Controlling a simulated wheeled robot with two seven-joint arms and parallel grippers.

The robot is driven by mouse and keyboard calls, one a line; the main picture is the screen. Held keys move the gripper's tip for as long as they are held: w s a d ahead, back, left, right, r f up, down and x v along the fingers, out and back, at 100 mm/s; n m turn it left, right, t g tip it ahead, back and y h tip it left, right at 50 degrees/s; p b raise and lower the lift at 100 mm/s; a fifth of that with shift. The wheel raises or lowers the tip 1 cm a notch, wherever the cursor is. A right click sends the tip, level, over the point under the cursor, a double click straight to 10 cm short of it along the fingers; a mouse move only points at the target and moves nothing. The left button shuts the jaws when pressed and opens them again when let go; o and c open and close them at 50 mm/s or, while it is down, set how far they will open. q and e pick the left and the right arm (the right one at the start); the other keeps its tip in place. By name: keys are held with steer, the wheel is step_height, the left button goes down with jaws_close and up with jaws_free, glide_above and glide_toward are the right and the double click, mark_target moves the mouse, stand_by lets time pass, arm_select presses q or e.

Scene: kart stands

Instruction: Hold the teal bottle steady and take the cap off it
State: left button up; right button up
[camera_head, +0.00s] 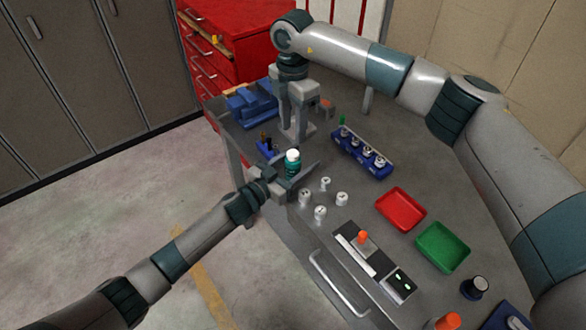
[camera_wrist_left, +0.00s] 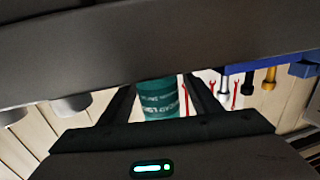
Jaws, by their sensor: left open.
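The teal bottle (camera_head: 292,167) stands upright near the table's left edge, with a white cap (camera_head: 293,155) on top. In the left wrist view the teal bottle (camera_wrist_left: 158,99) shows white lettering, and its top is hidden by a dark part. My left gripper (camera_head: 295,179) is open, low at the bottle, with one finger on each side of it. I cannot tell whether either finger touches it. My right gripper (camera_head: 295,132) points down behind the bottle, apart from the cap; its two fingers look spread, with nothing seen between them.
Several white pieces (camera_head: 320,213) stand right of the bottle. A blue rack (camera_head: 362,154), a red tray (camera_head: 401,209) and a green tray (camera_head: 442,247) lie further right. A small blue holder (camera_head: 266,150) is close behind the bottle. A red cabinet (camera_head: 232,45) stands behind the table.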

mark_target(293, 153)
arm_select(q)
steer(key=shift+w+d, duration=0.2)
steer(key=shift+d, duration=0.05)
jaws_close()
arm_select(e)
steer(key=m, duration=0.9)
steer(key=shift+f, duration=0.1)
stand_by(0.5)
steer(key=shift+f, duration=3.9)
